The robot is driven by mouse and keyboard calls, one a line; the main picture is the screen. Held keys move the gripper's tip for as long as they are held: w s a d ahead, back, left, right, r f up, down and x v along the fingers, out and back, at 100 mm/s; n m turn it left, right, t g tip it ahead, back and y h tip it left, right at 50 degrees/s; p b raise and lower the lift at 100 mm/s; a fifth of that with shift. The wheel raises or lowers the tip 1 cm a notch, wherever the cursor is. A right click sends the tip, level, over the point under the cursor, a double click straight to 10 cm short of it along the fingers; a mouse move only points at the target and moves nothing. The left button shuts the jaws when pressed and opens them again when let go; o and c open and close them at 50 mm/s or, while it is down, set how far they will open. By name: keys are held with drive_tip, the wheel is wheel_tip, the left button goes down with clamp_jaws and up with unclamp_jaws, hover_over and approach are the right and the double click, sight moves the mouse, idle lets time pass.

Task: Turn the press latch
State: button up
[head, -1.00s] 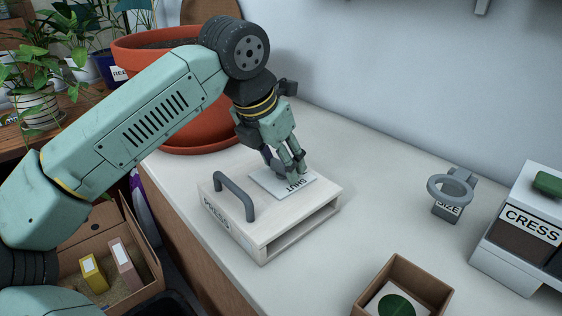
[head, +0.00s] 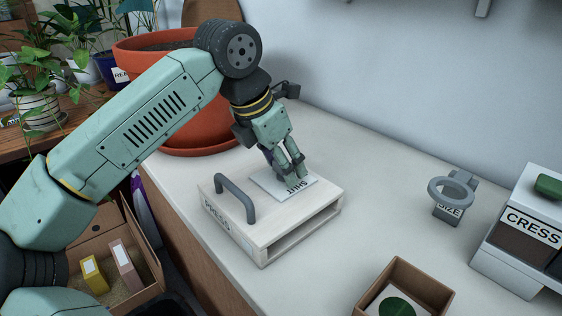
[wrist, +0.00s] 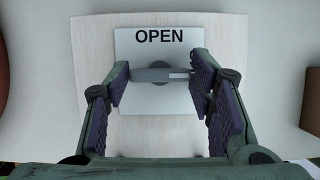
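The press (head: 262,220) is a pale box with an open front slot and a grey arched handle (head: 236,197) on top. Its light plate (head: 270,186) reads SHUT in the head view and OPEN at the top in the wrist view (wrist: 150,105). The latch (wrist: 158,74) is a grey bar on a round hub, lying crosswise under OPEN. My gripper (head: 291,174) points down over the plate. In the wrist view its fingers (wrist: 158,80) stand apart, one at each end of the bar. Whether they touch it I cannot tell. The head view hides the latch behind the fingers.
A large terracotta pot (head: 150,62) stands behind my arm. A grey ring on a SIZE stand (head: 447,212), a CRESS box (head: 520,240) and a brown open box (head: 442,291) stand to the right. The counter between them and the press is clear.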

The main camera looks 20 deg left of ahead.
drive_tip(key=o, duration=0.3)
drive_tip(key=v, duration=1.2)
